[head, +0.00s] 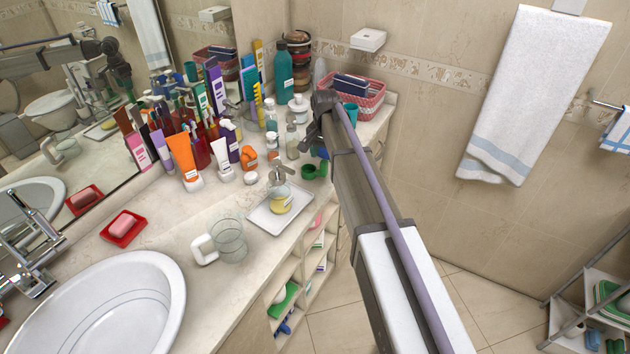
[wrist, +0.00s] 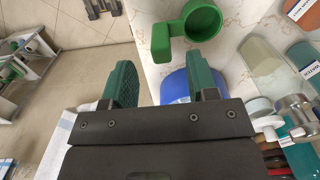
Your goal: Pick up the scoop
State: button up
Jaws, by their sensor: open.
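The scoop is a green round cup with a short flat handle. In the wrist view the scoop (wrist: 201,20) lies on the counter beyond my fingertips, its handle toward the left and its hollow cup facing the camera. In the head view the scoop (head: 313,171) lies near the counter's front edge, just below my gripper (head: 312,136). In the wrist view my gripper (wrist: 163,78) is open with two green fingers apart and nothing held between them. The scoop is apart from the fingers.
A blue round object (wrist: 174,88) sits below and partly behind the fingers. Bottles (wrist: 262,58) crowd the right of the wrist view. In the head view a white tray with a soap dispenser (head: 279,183) stands left of the scoop. Open floor (head: 330,325) lies past the counter edge.

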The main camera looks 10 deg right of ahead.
aim_at(323, 162)
notch_tip(323, 162, down, 6)
jog(key=b, duration=0.5)
jog(key=shift+a+f, duration=0.1)
jog(key=shift+f, duration=0.15)
jog(key=shift+r, duration=0.25)
jog(key=shift+c, duration=0.2)
grip_shut()
